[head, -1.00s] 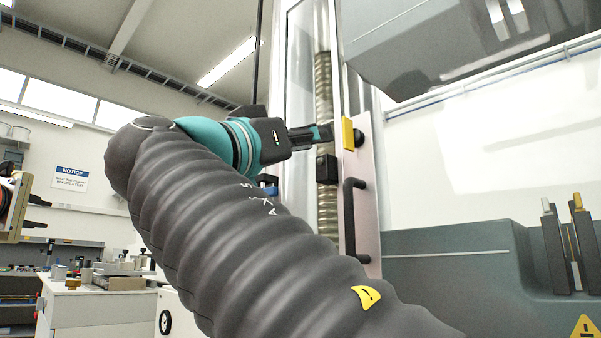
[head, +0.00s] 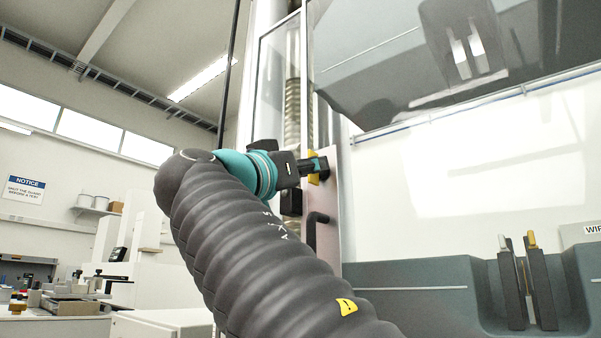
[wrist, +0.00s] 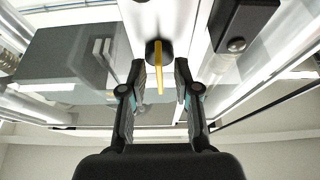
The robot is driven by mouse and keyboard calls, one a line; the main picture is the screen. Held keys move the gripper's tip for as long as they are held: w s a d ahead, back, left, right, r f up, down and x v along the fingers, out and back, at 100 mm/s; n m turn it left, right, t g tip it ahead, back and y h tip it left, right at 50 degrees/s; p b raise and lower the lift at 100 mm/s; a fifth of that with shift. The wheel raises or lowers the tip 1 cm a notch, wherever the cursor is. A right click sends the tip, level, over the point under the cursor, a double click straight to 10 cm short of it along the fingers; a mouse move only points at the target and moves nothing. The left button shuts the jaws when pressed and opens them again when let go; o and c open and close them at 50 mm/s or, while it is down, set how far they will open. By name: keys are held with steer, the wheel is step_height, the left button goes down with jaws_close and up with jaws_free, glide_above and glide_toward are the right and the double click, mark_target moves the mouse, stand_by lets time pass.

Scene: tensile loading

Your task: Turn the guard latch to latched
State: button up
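The guard latch is a yellow lever (head: 314,180) on a round black knob, set on the pale edge strip of the guard door. In the head view my gripper (head: 319,165) overlaps it and hides part of it. In the wrist view the yellow lever (wrist: 159,52) runs up and down the picture from its black hub. My gripper (wrist: 160,70) is open there, with one finger on each side of the lever. Gaps show between the lever and both fingers.
A black door handle (head: 313,232) sits below the latch. A black block (head: 291,202) is left of the strip. The machine's grey crosshead (head: 430,60) hangs at upper right, and a grey base (head: 430,290) with upright grips stands at lower right.

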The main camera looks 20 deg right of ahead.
jaws_close()
steer(key=shift+n, duration=0.4)
steer(key=n+t+y, duration=0.1)
steer(key=n, duration=0.1)
steer(key=n+t, duration=0.1)
steer(key=n, duration=0.1)
steer(key=shift+s+r+y, duration=0.1)
steer(key=shift+y, duration=0.3)
steer(key=n+y+p, duration=0.1)
steer(key=n, duration=0.1)
steer(key=n+t+y+p, duration=0.1)
steer(key=n, duration=0.2)
steer(key=shift+r, duration=0.15)
steer(key=n+y+p, duration=0.1)
steer(key=n+p, duration=0.1)
steer(key=n, duration=0.1)
steer(key=n+y+p, duration=0.2)
steer(key=n, duration=0.2)
steer(key=shift+s+d+r, duration=0.1)
steer(key=shift+r, duration=0.05)
steer(key=n+y+p, duration=0.1)
steer(key=n, duration=0.1)
steer(key=shift+n, duration=0.3)
steer(key=shift+n+g+y, duration=0.4)
steer(key=shift+n+y, duration=0.2)
steer(key=shift+n, duration=0.9)
